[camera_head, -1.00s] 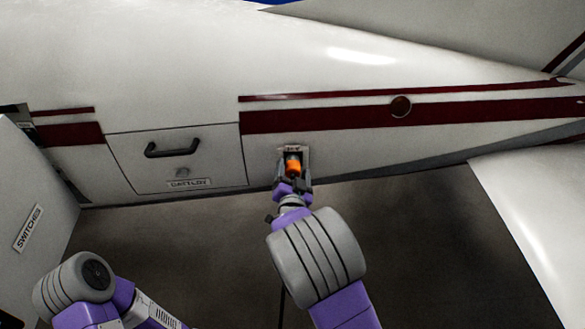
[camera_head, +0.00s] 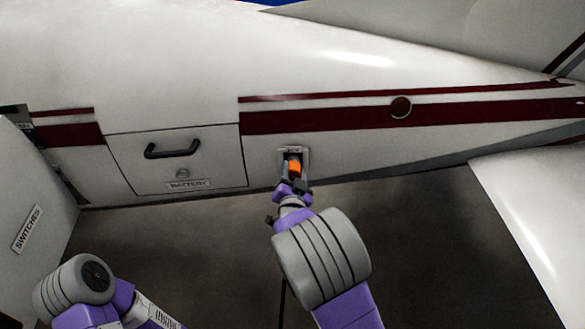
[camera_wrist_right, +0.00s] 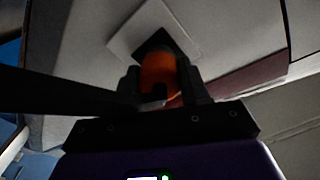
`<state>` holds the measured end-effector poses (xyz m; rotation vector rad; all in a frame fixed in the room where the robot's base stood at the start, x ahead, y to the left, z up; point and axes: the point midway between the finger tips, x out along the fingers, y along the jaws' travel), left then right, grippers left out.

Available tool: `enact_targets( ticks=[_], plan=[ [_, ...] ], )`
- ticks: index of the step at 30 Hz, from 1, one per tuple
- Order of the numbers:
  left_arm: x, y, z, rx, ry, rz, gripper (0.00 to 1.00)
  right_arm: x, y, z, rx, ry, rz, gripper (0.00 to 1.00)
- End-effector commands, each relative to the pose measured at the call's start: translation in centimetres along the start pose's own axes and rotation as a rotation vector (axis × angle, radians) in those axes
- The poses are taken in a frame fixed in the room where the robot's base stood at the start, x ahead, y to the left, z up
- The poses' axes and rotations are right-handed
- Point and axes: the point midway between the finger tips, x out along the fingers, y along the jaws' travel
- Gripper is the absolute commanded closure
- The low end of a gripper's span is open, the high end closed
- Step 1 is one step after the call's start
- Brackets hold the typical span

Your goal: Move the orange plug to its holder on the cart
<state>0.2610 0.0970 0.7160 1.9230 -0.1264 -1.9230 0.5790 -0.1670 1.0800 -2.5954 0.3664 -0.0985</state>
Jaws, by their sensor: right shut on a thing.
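The orange plug (camera_head: 294,168) is at the square socket plate (camera_head: 285,150) low on the side of the white aircraft. My right gripper (camera_head: 293,177) is shut on the plug from below. In the right wrist view the orange plug (camera_wrist_right: 158,75) sits between the two dark fingers of my right gripper (camera_wrist_right: 165,88), with the pale socket plate (camera_wrist_right: 125,42) and its dark opening just beyond. I cannot tell whether the plug is still inside the opening. The cart and holder are not seen. My left gripper is out of view; only part of my left arm shows.
The white fuselage (camera_head: 180,65) with dark red stripes fills the upper view. A panel labelled battery (camera_head: 200,165) with a black handle is left of the socket. A panel marked switches (camera_head: 30,215) stands at far left. A wing (camera_head: 540,215) is at right. Grey floor lies below.

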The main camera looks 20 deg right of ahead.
Motion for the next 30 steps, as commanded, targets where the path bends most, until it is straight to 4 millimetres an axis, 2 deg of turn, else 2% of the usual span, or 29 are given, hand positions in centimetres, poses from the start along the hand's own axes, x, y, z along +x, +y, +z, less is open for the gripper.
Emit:
enact_targets(
  ticks=[30],
  plan=[
    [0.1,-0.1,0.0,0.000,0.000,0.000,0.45,-1.5,-0.1,0.0,0.001,0.000,-0.002,1.00]
  ],
)
